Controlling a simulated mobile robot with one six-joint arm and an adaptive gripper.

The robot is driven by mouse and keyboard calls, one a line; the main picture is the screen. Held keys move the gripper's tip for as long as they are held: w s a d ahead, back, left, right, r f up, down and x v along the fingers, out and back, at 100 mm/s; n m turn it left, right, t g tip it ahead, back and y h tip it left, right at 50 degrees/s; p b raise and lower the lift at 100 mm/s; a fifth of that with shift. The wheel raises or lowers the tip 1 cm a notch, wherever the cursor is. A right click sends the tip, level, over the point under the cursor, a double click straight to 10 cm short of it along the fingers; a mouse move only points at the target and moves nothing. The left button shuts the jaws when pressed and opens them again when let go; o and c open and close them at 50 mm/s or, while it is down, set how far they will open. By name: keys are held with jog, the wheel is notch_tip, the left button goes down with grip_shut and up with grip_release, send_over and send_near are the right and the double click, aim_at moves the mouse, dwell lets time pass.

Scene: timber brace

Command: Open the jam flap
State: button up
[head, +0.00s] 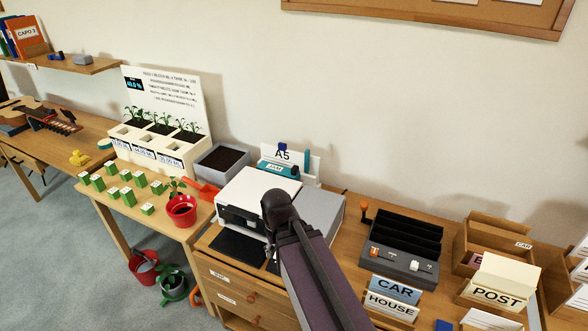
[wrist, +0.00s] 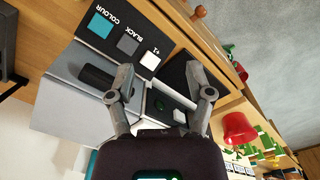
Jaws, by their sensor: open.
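The printer (head: 258,192) stands on the wooden desk in the head view, with a white top, a dark front and a grey section (head: 318,212) on its right. In the wrist view I see the grey casing (wrist: 62,110), a dark recess (wrist: 98,76), a white bar (wrist: 174,92) and a panel with COLOUR, BLACK and +1 keys (wrist: 127,45). My gripper (wrist: 158,72) is open and empty over the printer, its fingers apart. In the head view my arm hides part of the printer.
An A5 sign (head: 283,154) stands behind the printer. A red pot (head: 181,211) and green-and-white blocks (head: 128,196) are on the left table. A black sorter (head: 404,237), CAR card (head: 396,289) and POST box (head: 497,291) lie to the right.

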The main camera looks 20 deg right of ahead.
jog(key=w+d+r+m+p, duration=0.2)
jog(key=w+d, duration=0.1)
jog(key=w, duration=0.4)
jog(key=w+d+r+m+p, duration=0.1)
jog(key=w+d+r+p, duration=0.15)
jog(key=w, duration=0.45)
jog(key=w+d+r+m+p, duration=0.2)
jog(key=w+d, duration=0.1)
jog(key=w, duration=0.3)
notch_tip(320, 180, up, 6)
jog(key=m+p, duration=0.4)
jog(key=p, duration=0.2)
send_over(295, 167)
jog(key=shift+f, duration=0.15)
jog(key=shift+f+b, duration=0.25)
jog(key=shift+b, duration=0.2)
notch_tip(295, 167, down, 13)
jog(key=b, duration=1.3)
jog(key=shift+f, duration=0.15)
jog(key=shift+c, duration=0.2)
grip_shut()
